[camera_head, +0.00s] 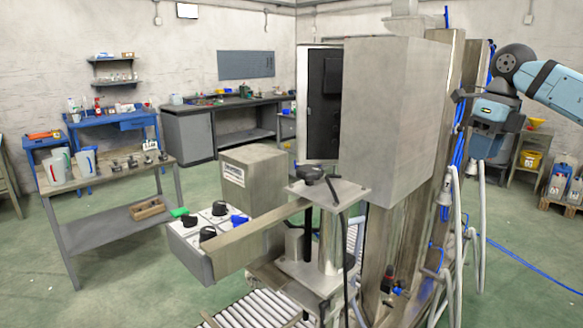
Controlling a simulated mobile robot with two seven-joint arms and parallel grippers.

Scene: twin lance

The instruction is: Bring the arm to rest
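My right arm comes in from the right edge, blue and dark grey. It bends at a round dark joint, and the gripper end (490,122) hangs below that joint, at the right side of the tall metal machine (395,110). The fingers are small and dark against grey parts behind, so I cannot tell whether they are open or shut. I see nothing clearly held. My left gripper and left arm are out of view.
A control box (205,238) with black knobs juts from the machine's front, above a roller conveyor (255,310). Pale hoses (482,225) hang close under the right gripper. A workbench (110,185) with cups stands left. Green floor (530,260) is open at the lower right.

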